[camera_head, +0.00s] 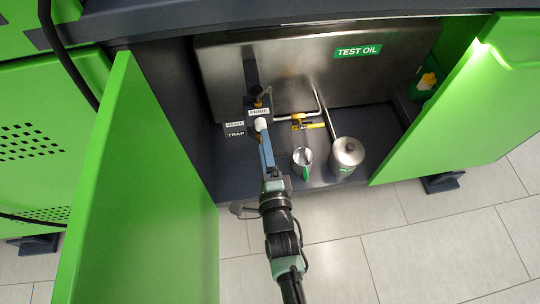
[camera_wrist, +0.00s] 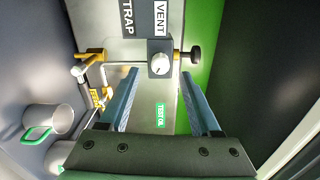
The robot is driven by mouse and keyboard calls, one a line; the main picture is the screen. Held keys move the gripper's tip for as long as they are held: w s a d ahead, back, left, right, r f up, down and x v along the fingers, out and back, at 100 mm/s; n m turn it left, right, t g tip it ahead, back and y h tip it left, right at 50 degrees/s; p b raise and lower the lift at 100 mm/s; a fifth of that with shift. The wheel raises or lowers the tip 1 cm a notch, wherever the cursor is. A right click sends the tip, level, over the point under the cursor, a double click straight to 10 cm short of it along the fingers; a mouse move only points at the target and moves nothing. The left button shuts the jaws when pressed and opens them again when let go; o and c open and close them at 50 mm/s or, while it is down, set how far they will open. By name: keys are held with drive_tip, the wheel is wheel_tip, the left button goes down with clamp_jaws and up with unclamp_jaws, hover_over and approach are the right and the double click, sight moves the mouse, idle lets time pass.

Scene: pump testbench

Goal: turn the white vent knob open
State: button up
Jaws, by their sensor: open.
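The white vent knob (camera_wrist: 160,64) is a small round knob on the face of a dark block, beside the VENT label (camera_wrist: 160,18) in the wrist view. In the head view the white knob (camera_head: 261,124) shows just beyond my fingertips. My gripper (camera_wrist: 160,75) is open, its two blue fingers pointing at the block, one on each side of the knob in the picture. I see no contact, and the depth gap is hard to judge. In the head view my gripper (camera_head: 264,137) reaches into the cabinet, and its fingers overlap.
A black knob (camera_wrist: 195,55) on a brass stem sticks out beside the block. The steel TEST OIL tank (camera_head: 300,80) is behind. Green doors (camera_head: 150,190) flank the opening.

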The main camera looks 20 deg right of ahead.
drive_tip(key=p+v, duration=0.2)
drive_tip(key=v, duration=0.7)
drive_tip(key=shift+p, duration=0.3)
